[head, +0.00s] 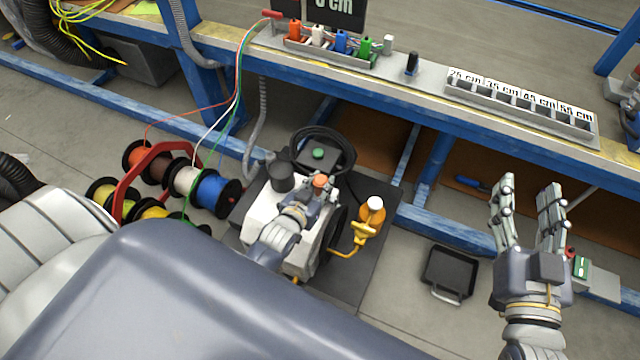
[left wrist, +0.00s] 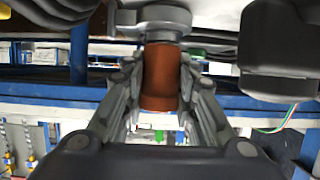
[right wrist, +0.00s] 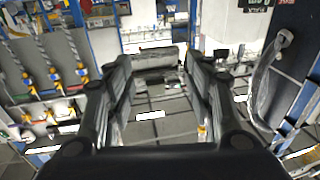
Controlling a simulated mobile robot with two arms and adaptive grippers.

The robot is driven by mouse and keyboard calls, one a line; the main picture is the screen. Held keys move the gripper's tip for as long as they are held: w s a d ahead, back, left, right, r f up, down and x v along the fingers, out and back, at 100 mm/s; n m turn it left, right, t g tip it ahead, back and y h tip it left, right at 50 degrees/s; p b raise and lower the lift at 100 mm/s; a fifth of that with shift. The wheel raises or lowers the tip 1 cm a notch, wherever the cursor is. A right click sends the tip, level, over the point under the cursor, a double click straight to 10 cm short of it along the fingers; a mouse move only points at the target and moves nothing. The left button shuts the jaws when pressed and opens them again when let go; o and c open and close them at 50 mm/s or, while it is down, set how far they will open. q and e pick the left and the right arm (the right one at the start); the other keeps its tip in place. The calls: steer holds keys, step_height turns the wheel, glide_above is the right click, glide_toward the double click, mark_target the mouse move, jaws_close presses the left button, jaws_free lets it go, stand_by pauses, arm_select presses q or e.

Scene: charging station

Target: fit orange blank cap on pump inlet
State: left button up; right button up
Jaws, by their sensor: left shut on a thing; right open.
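The orange blank cap (head: 320,181) is at the top of the white pump (head: 262,215), on the floor below the bench. In the left wrist view the cap (left wrist: 163,85) sits between my left gripper's (left wrist: 160,68) two fingers, which are shut on it. One end of the cap meets the grey round pump inlet (left wrist: 163,16) in line with it. I cannot tell whether it is fully seated. In the head view my left gripper (head: 316,193) hides most of the inlet. My right gripper (head: 528,186) is open and empty, raised to the right of the pump.
An orange-and-white bottle (head: 372,212) stands right of the pump on a dark mat (head: 352,278). Wire spools (head: 190,182) stand left. The bench (head: 430,88) with its blue frame runs behind the pump.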

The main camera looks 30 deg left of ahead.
arm_select(q)
steer(key=shift+f, duration=0.1)
steer(key=o, duration=1.1)
steer(key=shift+c, duration=0.2)
arm_select(e)
steer(key=shift+r+t, duration=0.3)
steer(key=shift+r, duration=0.15)
steer(key=shift+f, duration=0.1)
arm_select(q)
steer(key=shift+s, duration=0.3)
steer(key=v, duration=1.1)
steer(key=shift+s, duration=0.2)
